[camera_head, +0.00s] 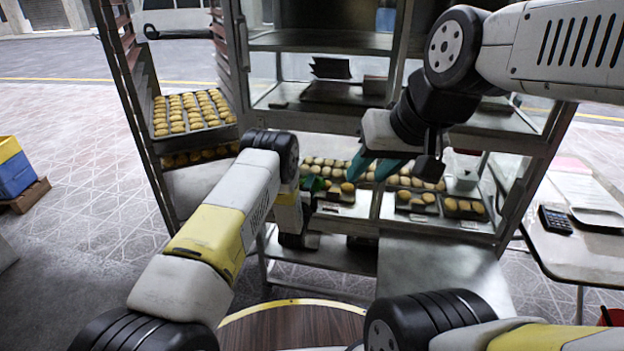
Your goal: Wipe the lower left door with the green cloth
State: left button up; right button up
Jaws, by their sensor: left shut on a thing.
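A small patch of green cloth (313,184) shows just right of my left wrist, in front of the buns. My left gripper (306,187) is mostly hidden behind its own arm links and is shut on the cloth. The lower left door (345,211) appears to be the left pane of the oven's lower compartment. The cloth is close to its left side; whether they touch cannot be told.
A rack with bun trays (190,113) stands left of the oven. A grey panel (440,270) juts out at lower right. A table (585,240) with a calculator (555,220) is at right. A round wooden top (290,328) is in front. A blue and yellow crate (14,172) is far left.

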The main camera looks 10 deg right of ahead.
aim_at(321, 181)
pick_arm(q)
jog(key=shift+w+a+r, duration=1.3)
jog(key=shift+w+a, duration=0.2)
jog(key=shift+a, duration=2.65)
jog(key=shift+s+d+f, duration=0.1)
jog(key=shift+s+d, duration=0.55)
jog(key=shift+d, duration=1.3)
jog(key=shift+s+d+r, duration=0.1)
jog(key=shift+s+d, duration=0.6)
jog(key=shift+d, duration=1.2)
jog(key=shift+s+d+f, duration=0.1)
jog(key=shift+s+d, duration=0.55)
jog(key=shift+d, duration=1.3)
jog(key=w+a, duration=0.4)
jog(key=a, duration=0.7)
jog(key=shift+a, duration=0.3)
jog(key=shift+s, duration=0.1)
